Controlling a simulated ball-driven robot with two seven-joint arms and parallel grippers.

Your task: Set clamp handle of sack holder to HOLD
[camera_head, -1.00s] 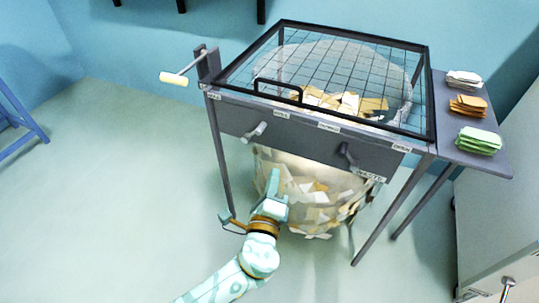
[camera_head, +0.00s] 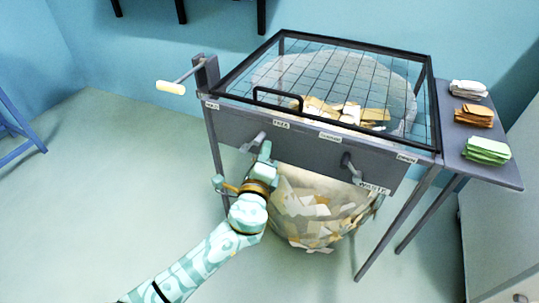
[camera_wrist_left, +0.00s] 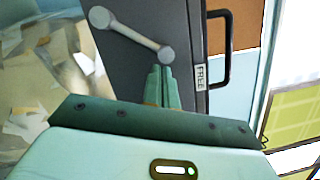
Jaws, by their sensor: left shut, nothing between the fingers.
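The sack holder (camera_head: 228,128) is a grey stand with a wire-grid lid and a clear sack of paper scraps (camera_head: 318,208) below. The clamp handle (camera_head: 254,143), a light grey lever, is on the left of its front panel and slants down to the left. In the left wrist view the lever (camera_wrist_left: 135,36) has a round knob at each end, with a FREE label (camera_wrist_left: 200,77) near its upper end. My left gripper (camera_head: 265,150) is shut and empty, its fingertips just right of the lever's upper end; I cannot tell if they touch. My right gripper is out of view.
A second, darker lever (camera_head: 350,165) is on the panel's right. A crank with a pale grip (camera_head: 171,87) sticks out at the left corner. A side shelf (camera_head: 500,175) at right holds folded stacks. Open floor lies left of the stand.

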